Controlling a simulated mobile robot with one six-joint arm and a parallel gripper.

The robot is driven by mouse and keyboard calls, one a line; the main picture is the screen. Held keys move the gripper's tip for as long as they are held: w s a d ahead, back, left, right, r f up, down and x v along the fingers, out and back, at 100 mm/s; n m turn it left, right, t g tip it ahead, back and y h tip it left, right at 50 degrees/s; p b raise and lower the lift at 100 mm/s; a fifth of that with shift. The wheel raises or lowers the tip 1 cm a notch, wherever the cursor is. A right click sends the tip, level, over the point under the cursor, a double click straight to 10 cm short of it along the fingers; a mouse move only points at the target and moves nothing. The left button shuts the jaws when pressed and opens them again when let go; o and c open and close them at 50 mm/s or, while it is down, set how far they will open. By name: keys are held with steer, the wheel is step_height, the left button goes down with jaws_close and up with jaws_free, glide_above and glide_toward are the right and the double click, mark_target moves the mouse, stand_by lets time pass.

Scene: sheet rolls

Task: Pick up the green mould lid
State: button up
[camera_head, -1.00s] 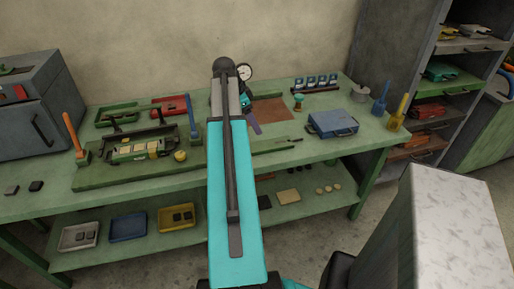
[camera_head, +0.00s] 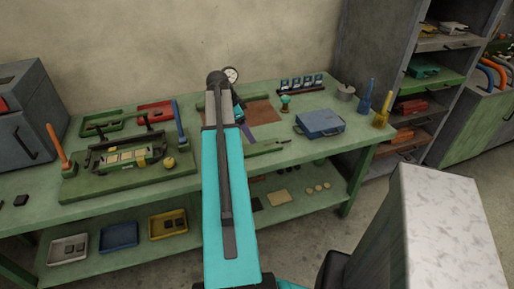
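A green piece (camera_head: 423,69) lies on an upper shelf of the grey rack at the right. It may be the green mould lid, but it is too small to be sure. A green tray-like frame (camera_head: 98,122) also lies at the back left of the bench. My teal arm reaches up the middle of the view, over the bench. Its far end is mostly hidden behind the arm link, and I cannot make out gripper fingers there. My arm is well to the left of the rack.
The green bench (camera_head: 290,152) carries a blue case (camera_head: 320,124), a mould assembly (camera_head: 128,158), a red tray (camera_head: 155,113) and blue and yellow brushes at its right end. The rack (camera_head: 385,40) stands beyond that end. Floor is clear between bench and my pale block-shaped part at right.

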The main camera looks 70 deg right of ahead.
glide_above(257, 147)
steer(key=w+a, duration=0.2)
steer(key=shift+w+d+f+p, duration=0.1)
steer(key=shift+f+p, duration=0.1)
steer(key=shift+f, duration=0.85)
steer(key=shift+d+f+p, duration=0.1)
steer(key=shift+f+p, duration=0.05)
steer(key=shift+f, duration=0.85)
steer(key=shift+p+x, duration=0.85)
steer(key=shift+x, duration=0.55)
steer(key=shift+p+x, duration=0.3)
steer(key=shift+x, duration=0.9)
steer(key=shift+r, duration=0.1)
steer(key=c, duration=1.8)
